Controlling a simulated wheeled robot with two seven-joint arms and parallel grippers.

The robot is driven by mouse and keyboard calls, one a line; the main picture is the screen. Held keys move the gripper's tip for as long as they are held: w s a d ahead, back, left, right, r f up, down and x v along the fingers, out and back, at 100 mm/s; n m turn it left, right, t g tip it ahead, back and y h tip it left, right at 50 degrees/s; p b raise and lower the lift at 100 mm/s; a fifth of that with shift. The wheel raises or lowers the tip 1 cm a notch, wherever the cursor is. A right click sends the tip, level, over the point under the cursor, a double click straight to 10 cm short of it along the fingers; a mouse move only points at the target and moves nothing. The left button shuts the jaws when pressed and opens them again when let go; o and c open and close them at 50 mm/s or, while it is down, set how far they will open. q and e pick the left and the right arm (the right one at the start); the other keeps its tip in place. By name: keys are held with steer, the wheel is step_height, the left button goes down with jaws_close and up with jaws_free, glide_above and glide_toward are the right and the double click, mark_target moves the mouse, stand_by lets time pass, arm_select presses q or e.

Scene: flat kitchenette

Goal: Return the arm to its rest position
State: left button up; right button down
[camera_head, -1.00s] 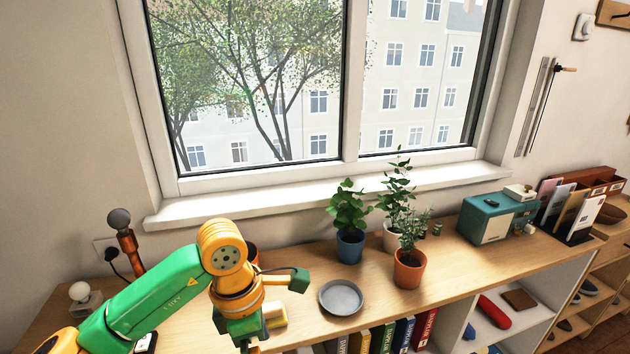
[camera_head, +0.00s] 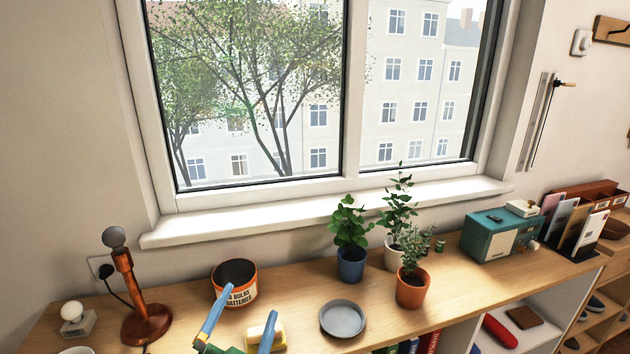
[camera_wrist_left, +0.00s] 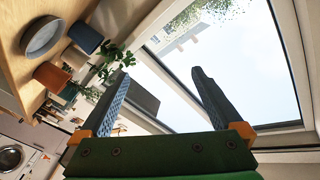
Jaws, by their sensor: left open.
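My left gripper (camera_head: 250,300) shows at the bottom of the head view, its two blue fingers pointing up and apart. It is open with nothing between the fingers. The rest of the left arm is below the picture edge. In the left wrist view the open fingers (camera_wrist_left: 160,75) point toward the window, with clear space between them. My right gripper is in neither view.
On the wooden counter (camera_head: 305,285) stand a copper-coloured lamp (camera_head: 126,275), an orange tin (camera_head: 240,295), a yellow object (camera_head: 258,331) partly behind a finger, a grey dish (camera_head: 342,320), several potted plants (camera_head: 352,262) and a teal radio (camera_head: 490,235).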

arm_select(q)
steer(key=s+a+f+n+g+y, duration=0.1)
steer(key=s+a+f+n+g, duration=0.15)
steer(key=f, duration=0.35)
steer(key=s+a+f+n+g+y, duration=0.1)
steer(key=s+a+f+n+g, duration=0.1)
steer(key=s+f+g, duration=0.35)
steer(key=s+a+f+n+g, duration=0.15)
steer(key=s+f+g, duration=0.45)
steer(key=s+f, duration=0.65)
steer(key=s+f+g, duration=0.1)
steer(key=s+f, duration=0.2)
steer(key=f, duration=0.6)
steer(key=s+f+g, duration=0.1)
steer(key=s+f, duration=0.1)
steer(key=f, duration=0.7)
steer(key=s+a+f+g, duration=0.1)
steer(key=s+f, duration=0.7)
steer(key=s, duration=0.3)
steer(key=shift+s+a, duration=0.15)
steer(key=shift+a, duration=0.15)
